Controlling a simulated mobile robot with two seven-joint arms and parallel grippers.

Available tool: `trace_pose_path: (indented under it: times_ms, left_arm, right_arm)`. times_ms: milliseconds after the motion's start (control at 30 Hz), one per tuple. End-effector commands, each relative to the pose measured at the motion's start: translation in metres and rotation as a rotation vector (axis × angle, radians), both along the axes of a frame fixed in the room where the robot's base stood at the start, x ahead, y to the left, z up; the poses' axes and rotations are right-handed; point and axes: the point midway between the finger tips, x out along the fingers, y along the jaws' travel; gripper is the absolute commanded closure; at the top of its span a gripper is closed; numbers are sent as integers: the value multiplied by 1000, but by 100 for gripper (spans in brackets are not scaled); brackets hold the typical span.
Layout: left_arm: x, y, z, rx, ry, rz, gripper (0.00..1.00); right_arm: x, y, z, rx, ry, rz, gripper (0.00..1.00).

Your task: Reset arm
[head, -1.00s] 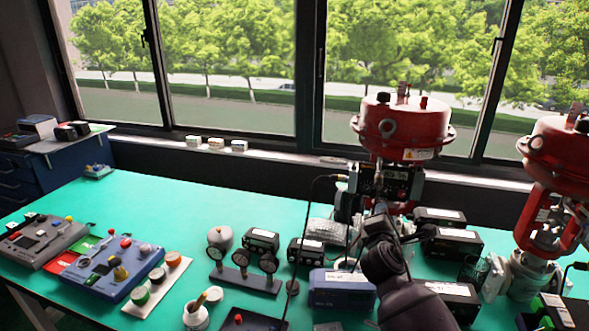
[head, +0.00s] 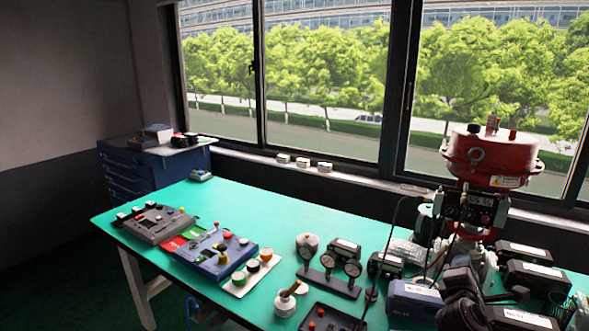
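One of my dark arms, seemingly the right, shows at the lower right in the head view. Its end, with the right gripper (head: 459,279), is dark and sits in front of the valve's lower body; the fingers cannot be made out. The valve has a red actuator (head: 492,158) on top and a positioner (head: 468,208) with a small display on its front. A gap between the arm and the positioner seems to show, but contact cannot be judged. My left gripper is not in view.
The green bench (head: 262,207) holds a gauge stand (head: 330,282), a blue control box (head: 216,254), a grey control box (head: 152,223) and a blue instrument (head: 414,302). Black boxes (head: 524,252) crowd the right side. A blue cabinet (head: 150,168) stands at the back left. The bench's back middle is clear.

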Motion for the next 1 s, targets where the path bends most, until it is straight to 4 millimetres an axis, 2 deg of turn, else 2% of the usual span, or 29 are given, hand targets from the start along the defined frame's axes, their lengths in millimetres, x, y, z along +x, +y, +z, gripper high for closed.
trace_pose_path:
  times_ms: [167, 367, 533, 667, 800, 1000]
  left_arm:
    - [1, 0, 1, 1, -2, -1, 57]
    - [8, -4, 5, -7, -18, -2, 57]
    - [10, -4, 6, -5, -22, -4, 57]
    - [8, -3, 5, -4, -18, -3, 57]
    - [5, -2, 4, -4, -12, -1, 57]
    - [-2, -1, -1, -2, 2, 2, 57]
  right_arm:
    - [4, 8, 2, 227, -132, 56, 66]
    - [8, 36, 6, 600, -285, 187, 66]
    - [-11, 64, -21, 995, -352, 272, 66]
    - [-46, 84, -62, 1344, -363, 280, 66]
    - [-94, 98, -107, 1652, -354, 224, 66]
    - [-172, 111, -167, 1922, -319, 69, 66]
